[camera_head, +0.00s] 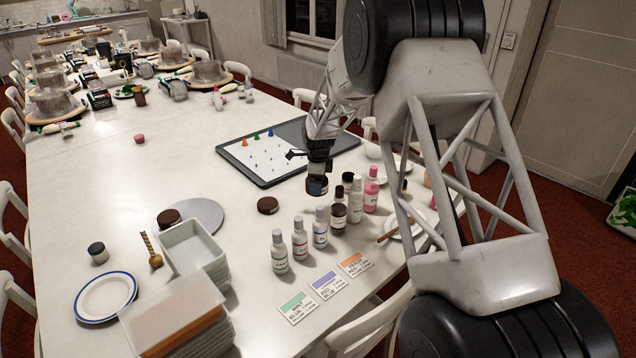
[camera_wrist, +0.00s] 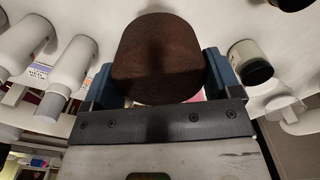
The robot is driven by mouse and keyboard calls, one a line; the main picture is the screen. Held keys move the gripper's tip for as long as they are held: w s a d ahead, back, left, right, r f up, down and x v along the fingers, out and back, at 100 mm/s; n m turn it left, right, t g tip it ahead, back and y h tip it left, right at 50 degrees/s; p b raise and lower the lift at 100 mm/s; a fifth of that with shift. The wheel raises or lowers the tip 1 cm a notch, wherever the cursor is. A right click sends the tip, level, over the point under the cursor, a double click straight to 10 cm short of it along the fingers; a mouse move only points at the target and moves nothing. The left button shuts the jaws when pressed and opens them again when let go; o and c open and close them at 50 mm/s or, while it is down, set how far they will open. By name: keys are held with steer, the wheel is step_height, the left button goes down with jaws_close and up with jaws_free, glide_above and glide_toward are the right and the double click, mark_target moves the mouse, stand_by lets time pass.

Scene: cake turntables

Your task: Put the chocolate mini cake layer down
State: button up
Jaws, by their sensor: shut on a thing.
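My gripper (camera_head: 317,188) is shut on a dark brown chocolate mini cake layer. It is held above the table, just behind the row of bottles. In the wrist view the round chocolate layer (camera_wrist: 157,60) sits between the two blue fingers of my gripper (camera_wrist: 158,75). In the head view the fingers hide most of the held layer. A second brown layer (camera_head: 268,205) lies on the table, left of my gripper. A third brown layer (camera_head: 169,218) is at the left edge of a round grey board (camera_head: 205,214); I cannot tell whether it touches it.
Several bottles (camera_head: 300,240) stand in front of my gripper, with three colour cards (camera_head: 326,285) before them. A black-framed board (camera_head: 262,182) with small coloured cones lies behind. White trays (camera_head: 190,247) and a blue-rimmed plate (camera_head: 105,296) are at the front left. The table's middle left is clear.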

stand_by(0.4)
steer(key=s+a+f+n, duration=0.1)
steer(key=s+a+n, duration=0.1)
steer(key=s+a, duration=0.4)
steer(key=s+a+f+n, duration=0.1)
steer(key=s+a, duration=0.5)
steer(key=a, duration=0.8)
steer(key=s+a+f+n, duration=0.1)
steer(key=s+a+n, duration=0.2)
steer(key=s+a, duration=0.3)
steer(key=a, duration=0.4)
steer(key=shift+f, duration=0.25)
glide_above(207, 214)
steer(key=shift+s+d+f, duration=0.1)
steer(key=shift+f, duration=0.65)
steer(key=shift+f, duration=0.1)
steer(key=shift+f, duration=1.65)
steer(key=shift+f, duration=0.1)
